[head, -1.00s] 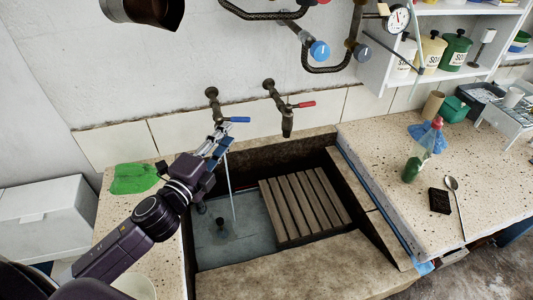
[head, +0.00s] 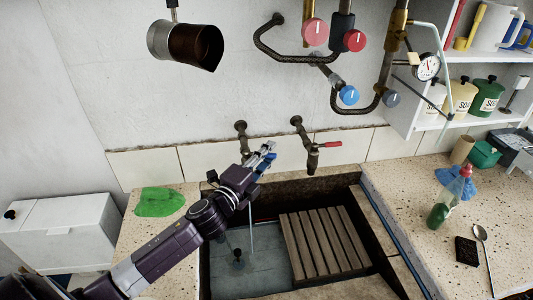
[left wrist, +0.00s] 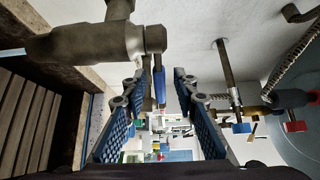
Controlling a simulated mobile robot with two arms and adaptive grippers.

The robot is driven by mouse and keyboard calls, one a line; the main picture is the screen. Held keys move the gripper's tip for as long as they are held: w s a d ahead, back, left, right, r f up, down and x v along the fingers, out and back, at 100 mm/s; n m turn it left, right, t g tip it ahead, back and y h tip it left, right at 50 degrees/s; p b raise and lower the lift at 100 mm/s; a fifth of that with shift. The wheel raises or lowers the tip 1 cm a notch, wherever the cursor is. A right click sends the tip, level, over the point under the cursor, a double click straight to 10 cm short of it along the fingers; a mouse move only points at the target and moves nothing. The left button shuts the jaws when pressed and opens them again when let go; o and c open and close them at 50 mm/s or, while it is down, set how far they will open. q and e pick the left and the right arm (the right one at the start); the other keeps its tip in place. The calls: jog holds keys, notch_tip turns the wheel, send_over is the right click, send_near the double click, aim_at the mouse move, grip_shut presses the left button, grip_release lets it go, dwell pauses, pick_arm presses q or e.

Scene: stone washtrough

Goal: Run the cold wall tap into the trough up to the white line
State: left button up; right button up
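The cold wall tap (head: 241,135) is left of the red-levered tap. A thin stream of water (head: 252,222) falls from it into the stone trough (head: 365,268). My left gripper (head: 265,153) is at the cold tap's lever and largely covers it in the head view. In the left wrist view my left gripper (left wrist: 160,125) has its blue-padded fingers apart, with the blue lever (left wrist: 159,82) showing between them, not clamped. The brown tap body (left wrist: 90,42) and stream (left wrist: 12,51) also show there. Blue-grey water (head: 225,272) appears to cover the trough floor. I cannot make out the white line. My right gripper is out of view.
A slatted wooden rack (head: 325,242) lies in the trough's right part. The red-levered tap (head: 312,155) is close right of my gripper. Pipes with knobs (head: 348,95) and a dark metal pot (head: 185,43) are above. A green cloth (head: 159,201) lies on the left ledge.

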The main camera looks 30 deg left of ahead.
pick_arm(q)
grip_shut()
dwell(0.3)
jog(key=shift+w, duration=0.1)
jog(key=shift+w+a+n+g+y+b, duration=0.15)
jog(key=shift+w+n+y+b, duration=0.1)
jog(key=shift+n+y, duration=0.6)
jog(key=shift+w+a+n+g+y+b, duration=0.1)
jog(key=shift+w+a+n+y+b, duration=0.25)
jog(key=shift+y, duration=0.8)
jog(key=shift+w+n+g+y+b, duration=0.1)
jog(key=shift+w+n+y, duration=0.05)
jog(key=shift+n+y, duration=0.7)
grip_release()
jog(key=shift+m, duration=0.25)
